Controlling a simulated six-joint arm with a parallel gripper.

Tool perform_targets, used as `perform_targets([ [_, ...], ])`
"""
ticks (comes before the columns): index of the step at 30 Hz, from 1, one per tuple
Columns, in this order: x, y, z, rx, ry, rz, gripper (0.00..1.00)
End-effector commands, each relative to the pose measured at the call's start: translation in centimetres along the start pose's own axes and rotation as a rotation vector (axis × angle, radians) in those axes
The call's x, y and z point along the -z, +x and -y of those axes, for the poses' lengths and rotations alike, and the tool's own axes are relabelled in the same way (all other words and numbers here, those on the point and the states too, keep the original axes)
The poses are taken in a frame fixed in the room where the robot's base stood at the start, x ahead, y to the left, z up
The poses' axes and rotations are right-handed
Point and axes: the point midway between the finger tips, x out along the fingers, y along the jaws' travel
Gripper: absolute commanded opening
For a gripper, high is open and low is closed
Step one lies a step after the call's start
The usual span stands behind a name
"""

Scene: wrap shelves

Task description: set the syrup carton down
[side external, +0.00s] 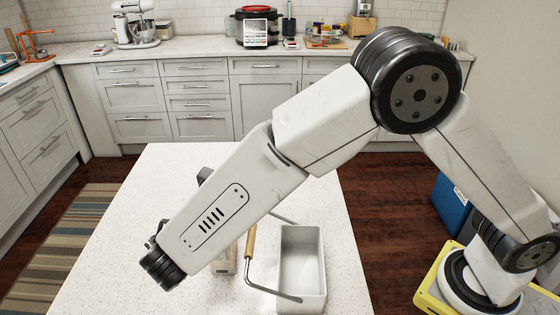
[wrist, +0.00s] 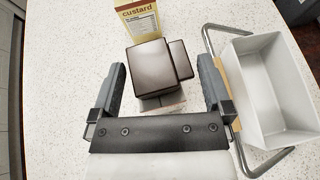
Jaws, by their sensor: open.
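In the wrist view, a carton with a dark brown top (wrist: 150,68) stands between the two fingers of my gripper (wrist: 163,72). A smaller brown part (wrist: 181,60) shows against its right side. No syrup label is readable, so I cannot tell for sure that this is the syrup carton. My gripper is open, with visible gaps between the fingers and the brown carton. A sliver of a pale carton (side external: 232,262) shows under my arm in the side view. My arm hides most of the gripper area there.
A yellow and brown custard carton (wrist: 125,22) stands just beyond the brown carton. A white bin (wrist: 265,92) with a metal handle and wooden grip is close to the right finger. The bin also shows in the side view (side external: 318,265). The white counter (side external: 165,165) is clear farther back.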

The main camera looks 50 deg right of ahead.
Motion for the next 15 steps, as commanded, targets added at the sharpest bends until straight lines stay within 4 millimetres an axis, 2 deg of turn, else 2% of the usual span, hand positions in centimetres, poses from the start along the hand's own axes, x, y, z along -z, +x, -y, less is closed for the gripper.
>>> perform_targets([
  [8,-0.01,-0.03,0.01,0.000,0.000,0.000,1.00],
  [9,-0.01,-0.03,0.01,0.001,0.000,0.000,0.97],
  [14,-0.02,-0.04,0.01,0.000,0.000,0.000,0.46],
  [15,-0.02,-0.04,0.00,0.000,0.000,0.000,0.33],
])
